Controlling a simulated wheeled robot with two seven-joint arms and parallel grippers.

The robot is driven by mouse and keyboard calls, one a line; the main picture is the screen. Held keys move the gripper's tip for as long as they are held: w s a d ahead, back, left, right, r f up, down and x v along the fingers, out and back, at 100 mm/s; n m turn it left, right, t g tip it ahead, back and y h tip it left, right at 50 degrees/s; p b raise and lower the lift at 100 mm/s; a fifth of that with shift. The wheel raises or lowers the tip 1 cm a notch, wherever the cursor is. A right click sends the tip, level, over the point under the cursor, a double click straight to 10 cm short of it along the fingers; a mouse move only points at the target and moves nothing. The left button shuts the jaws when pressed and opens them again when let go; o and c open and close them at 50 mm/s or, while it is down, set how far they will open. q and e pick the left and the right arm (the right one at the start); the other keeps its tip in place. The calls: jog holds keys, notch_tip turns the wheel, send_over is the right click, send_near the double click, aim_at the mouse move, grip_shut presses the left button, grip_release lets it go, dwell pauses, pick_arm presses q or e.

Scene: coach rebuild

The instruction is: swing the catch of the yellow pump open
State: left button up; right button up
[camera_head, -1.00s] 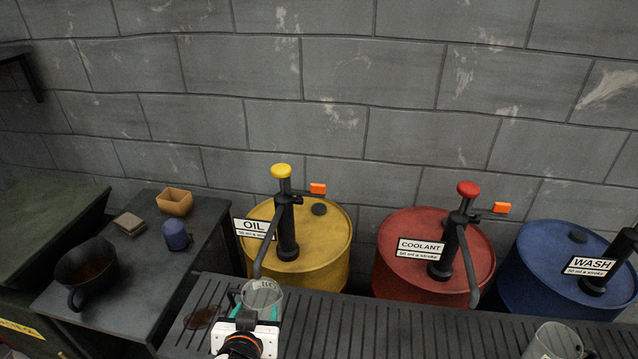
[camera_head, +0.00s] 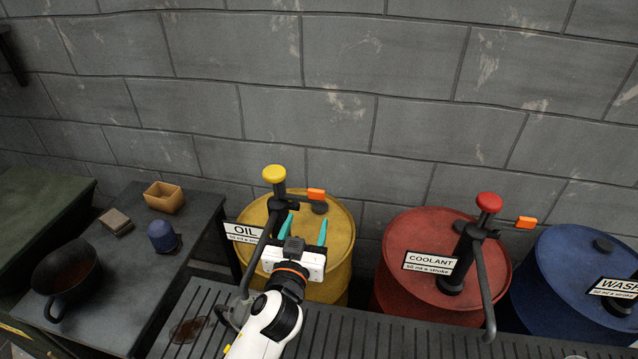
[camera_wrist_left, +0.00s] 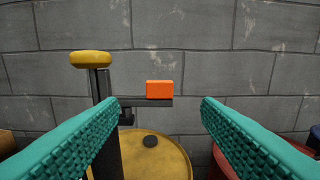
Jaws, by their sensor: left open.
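The yellow pump has a yellow knob (camera_head: 274,174) on a dark post above the yellow drum (camera_head: 338,240). Its catch is a dark arm with an orange tab (camera_head: 316,194), sticking out to the right of the post. In the left wrist view the orange tab (camera_wrist_left: 159,89) lies ahead, between the open fingers and apart from them; the yellow knob (camera_wrist_left: 91,59) is to its left. My left gripper (camera_head: 304,230) is open and empty in front of the pump, its teal fingers pointing at the wall. It partly hides the post and drum. My right gripper is not in view.
A red drum (camera_head: 400,232) with a coolant pump and a blue drum (camera_head: 555,262) stand to the right. A slatted rack (camera_head: 390,338) runs in front. A glass (camera_head: 232,314) is partly hidden by my left arm. A side table (camera_head: 118,262) holds small things at left.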

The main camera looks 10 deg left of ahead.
aim_at(315, 194)
pick_arm(q)
jog(key=w, duration=0.4)
jog(key=w+p, duration=0.1)
jog(key=w, duration=0.1)
jog(key=shift+r, duration=0.25)
jog(key=w, duration=0.4)
jog(key=shift+f, duration=0.15)
jog(key=shift+w, duration=0.45)
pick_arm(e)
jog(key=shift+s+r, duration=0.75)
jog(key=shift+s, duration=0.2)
pick_arm(q)
grip_shut()
jog(key=shift+s+a, duration=0.1)
jog(key=shift+a, duration=0.05)
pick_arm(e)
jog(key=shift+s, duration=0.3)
